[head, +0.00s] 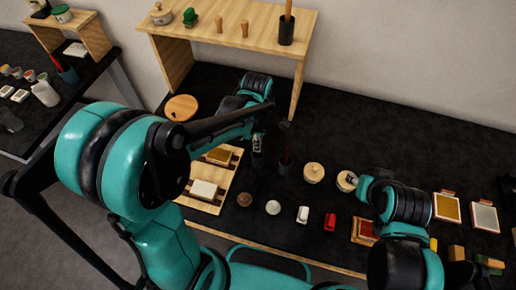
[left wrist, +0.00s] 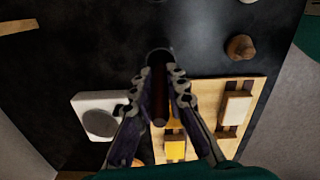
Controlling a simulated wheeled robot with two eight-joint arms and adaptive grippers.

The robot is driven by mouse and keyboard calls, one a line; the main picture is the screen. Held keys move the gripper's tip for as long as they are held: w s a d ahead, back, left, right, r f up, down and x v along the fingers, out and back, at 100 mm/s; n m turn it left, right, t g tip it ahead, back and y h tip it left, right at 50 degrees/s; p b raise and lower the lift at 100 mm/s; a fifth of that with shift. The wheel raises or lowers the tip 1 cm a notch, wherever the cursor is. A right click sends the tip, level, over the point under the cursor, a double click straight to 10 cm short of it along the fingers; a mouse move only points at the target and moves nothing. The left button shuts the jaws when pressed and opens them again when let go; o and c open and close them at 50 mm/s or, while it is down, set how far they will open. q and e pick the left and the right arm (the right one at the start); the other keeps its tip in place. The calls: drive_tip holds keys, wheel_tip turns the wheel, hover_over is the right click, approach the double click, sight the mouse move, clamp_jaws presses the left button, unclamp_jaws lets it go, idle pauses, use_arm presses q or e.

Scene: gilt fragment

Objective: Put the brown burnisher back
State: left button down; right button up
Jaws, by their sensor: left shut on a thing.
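My left gripper (head: 257,143) is over the dark bench in the head view. In the left wrist view its fingers (left wrist: 161,88) are shut on the brown burnisher (left wrist: 159,108), a slim brown rod with one end toward the camera. The rod's far end meets a dark round cup (left wrist: 160,54); I cannot tell how deep it sits in it. In the head view the burnisher is mostly hidden by the gripper, and a dark cup (head: 257,161) shows just below the fingertips. My right gripper (head: 353,181) is beside a pale round pot (head: 345,182); its fingers are too small to read.
Another dark cup (head: 285,161) with a reddish stick stands just right of the left gripper. A wooden tray (head: 210,207) with blocks lies to the left. A lidded round pot (head: 313,172) is to the right. A wooden shelf (head: 262,16) stands behind; its black cup (head: 287,34) holds a brown stick.

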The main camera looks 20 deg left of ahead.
sight(258, 155)
use_arm(q)
drive_tip(key=shift+f+b, duration=0.35)
drive_tip(key=shift+f, duration=1.15)
drive_tip(key=c, duration=1.9)
unclamp_jaws()
drive_tip(key=shift+s+f, duration=0.1)
drive_tip(key=shift+f, duration=0.05)
drive_tip(key=shift+c, duration=0.2)
drive_tip(key=o, duration=0.4)
